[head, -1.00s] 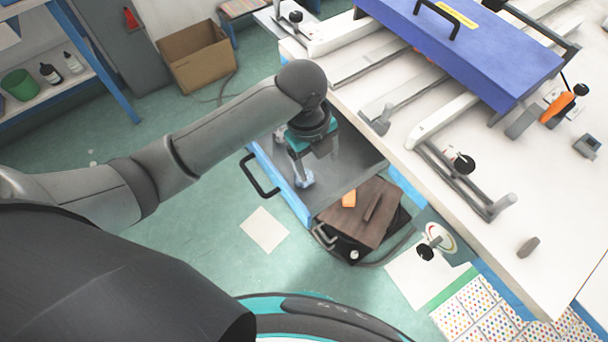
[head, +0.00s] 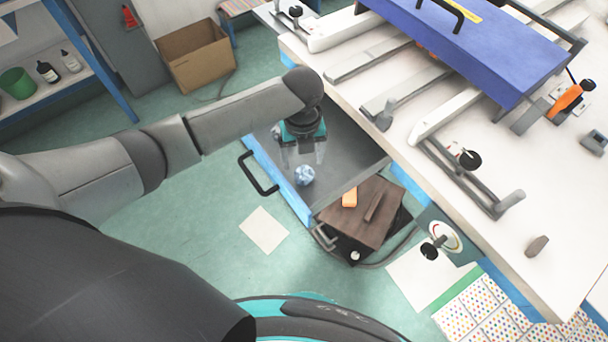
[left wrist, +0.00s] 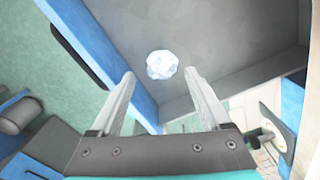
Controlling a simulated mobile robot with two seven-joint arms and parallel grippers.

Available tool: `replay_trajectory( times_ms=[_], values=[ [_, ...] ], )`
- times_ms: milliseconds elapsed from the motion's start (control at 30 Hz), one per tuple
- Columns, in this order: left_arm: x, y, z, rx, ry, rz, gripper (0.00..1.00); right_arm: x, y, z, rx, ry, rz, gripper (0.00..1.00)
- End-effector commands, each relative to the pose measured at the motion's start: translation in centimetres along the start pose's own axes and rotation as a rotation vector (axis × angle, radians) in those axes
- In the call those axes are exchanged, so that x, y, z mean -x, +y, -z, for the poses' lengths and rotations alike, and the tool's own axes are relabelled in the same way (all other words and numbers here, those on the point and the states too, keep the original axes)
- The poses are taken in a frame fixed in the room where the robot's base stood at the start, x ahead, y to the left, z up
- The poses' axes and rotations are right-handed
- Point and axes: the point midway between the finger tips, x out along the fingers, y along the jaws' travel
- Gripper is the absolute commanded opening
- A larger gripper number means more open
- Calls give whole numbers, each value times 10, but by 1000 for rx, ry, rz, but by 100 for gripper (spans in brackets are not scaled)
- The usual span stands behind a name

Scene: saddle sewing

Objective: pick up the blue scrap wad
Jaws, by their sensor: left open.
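The blue scrap wad (head: 305,175) is a small crumpled pale-blue ball. It lies on the grey floor of the open drawer (head: 345,150), near the drawer's blue front. In the left wrist view the wad (left wrist: 161,65) sits just beyond the fingertips, between their lines and apart from them. My left gripper (head: 305,160) is open and empty. It hangs over the drawer, just behind the wad in the head view. In the left wrist view the open fingers of my left gripper (left wrist: 160,78) are spread wide. My right gripper is not in view.
The drawer front has a black handle (head: 258,174). A brown board with an orange item (head: 349,197) is beside the drawer. The white worktable (head: 480,180) with the blue box (head: 480,40) stands above right. A cardboard box (head: 193,55) is on the floor.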

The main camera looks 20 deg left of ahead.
Motion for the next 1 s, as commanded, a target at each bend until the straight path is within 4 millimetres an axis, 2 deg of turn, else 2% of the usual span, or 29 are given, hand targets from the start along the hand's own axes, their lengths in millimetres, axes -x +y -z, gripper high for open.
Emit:
replay_trajectory(
  times_ms=[133, 400, 700, 767, 1000],
  values=[
    [-11, 0, 2, 0, 1, -2, 80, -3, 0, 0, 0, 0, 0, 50],
    [-50, -2, 6, 1, 1, -2, 80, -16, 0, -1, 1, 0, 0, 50],
    [-54, -2, 5, -1, -1, 0, 80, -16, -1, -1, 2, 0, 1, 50],
    [-54, -2, 5, -1, -1, 0, 76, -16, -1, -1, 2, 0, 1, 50],
    [-54, -2, 5, 0, -1, 0, 49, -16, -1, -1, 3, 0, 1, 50]
  ],
)
